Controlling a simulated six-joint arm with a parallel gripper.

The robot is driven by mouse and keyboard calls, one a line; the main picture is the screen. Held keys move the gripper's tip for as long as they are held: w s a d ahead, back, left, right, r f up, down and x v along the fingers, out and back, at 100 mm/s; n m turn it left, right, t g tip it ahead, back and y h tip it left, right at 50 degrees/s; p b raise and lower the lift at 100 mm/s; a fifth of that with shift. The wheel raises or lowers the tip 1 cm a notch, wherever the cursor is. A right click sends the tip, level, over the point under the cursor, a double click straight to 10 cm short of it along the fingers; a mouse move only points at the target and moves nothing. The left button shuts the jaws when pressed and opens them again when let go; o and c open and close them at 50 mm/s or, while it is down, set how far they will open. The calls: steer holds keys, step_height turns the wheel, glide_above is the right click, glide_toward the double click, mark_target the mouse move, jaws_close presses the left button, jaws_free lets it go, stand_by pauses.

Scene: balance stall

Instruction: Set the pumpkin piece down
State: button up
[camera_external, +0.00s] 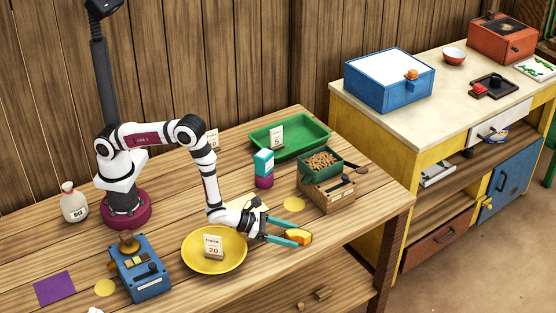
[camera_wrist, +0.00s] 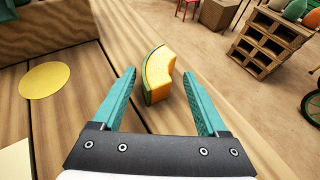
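The pumpkin piece (camera_external: 298,236) is a small orange wedge with a green rind. It appears to rest on the wooden table near the front edge, right of the yellow plate (camera_external: 190,262). The wrist view shows the piece (camera_wrist: 158,73) standing between and slightly beyond my fingertips, with a gap on both sides. My gripper (camera_wrist: 159,80) has teal fingers spread apart and holds nothing. It also shows low over the table in the external view (camera_external: 290,237). The piece's underside is hidden.
A card marked 20 (camera_external: 213,247) stands on the plate. A yellow disc (camera_external: 294,204) lies behind my gripper. A wooden box with a green tray (camera_external: 327,190) stands behind right. Bare table surrounds the piece.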

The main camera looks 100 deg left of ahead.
steer(key=shift+r, duration=0.1)
steer(key=shift+s+r, duration=0.15)
steer(key=shift+s, duration=0.05)
steer(key=v, duration=1.1)
steer(key=shift+s, duration=0.1)
steer(key=s+a+r+n+g+y, duration=0.2)
steer(key=a+r+n+y, duration=0.3)
steer(key=a+r, duration=0.25)
steer(key=s+a+r+n+g+y, duration=0.1)
steer(key=s+a+r+n+y, duration=0.2)
steer(key=a+r+n+y, duration=0.35)
steer(key=s+a+r+n+g, duration=0.6)
steer(key=s+g, duration=0.1)
steer(key=s, duration=0.3)
steer(key=s+d+f+n+g+h, duration=0.1)
steer(key=s+d+n+g+h, duration=0.2)
steer(key=s, duration=0.4)
steer(key=s+d+f+n+g+h, duration=0.1)
steer(key=s+d+n+g+h, duration=0.1)
steer(key=s+n+h, duration=0.3)
steer(key=s+d+n+t+h, duration=0.1)
steer(key=s+d+n+h, duration=0.2)
steer(key=d, duration=0.6)
steer(key=shift+s+f+t+h, duration=0.2)
steer(key=shift+f+t+h, duration=0.1)
steer(key=shift+f+h, duration=0.3)
